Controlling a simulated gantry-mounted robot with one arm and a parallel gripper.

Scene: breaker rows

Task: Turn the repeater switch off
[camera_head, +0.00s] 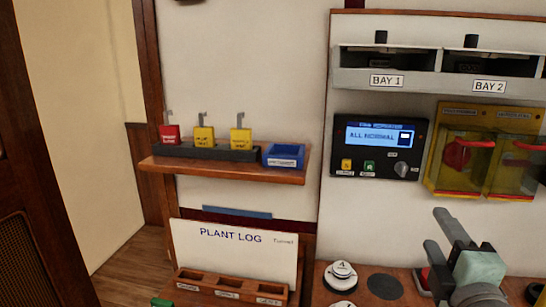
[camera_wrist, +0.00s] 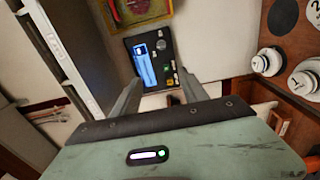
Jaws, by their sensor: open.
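The dark repeater panel (camera_head: 380,147) hangs on the wall with a lit blue screen reading "ALL NORMAL". A grey rotary switch (camera_head: 402,169) sits at its lower right, with a yellow button (camera_head: 346,165) and a green button (camera_head: 369,167) at its lower left. The switch's small label is too small to read. My gripper (camera_head: 438,232) is open and empty, below and right of the panel and apart from it. In the wrist view the panel (camera_wrist: 145,65) shows ahead, beyond and between my two fingers.
Yellow transparent covers (camera_head: 460,150) over red handles hang right of the panel. The Bay 1 and Bay 2 shelf (camera_head: 435,78) juts out above. A wooden shelf (camera_head: 220,170) with tags and a blue tray (camera_head: 285,155) is left. White round weights (camera_head: 341,275) stand below.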

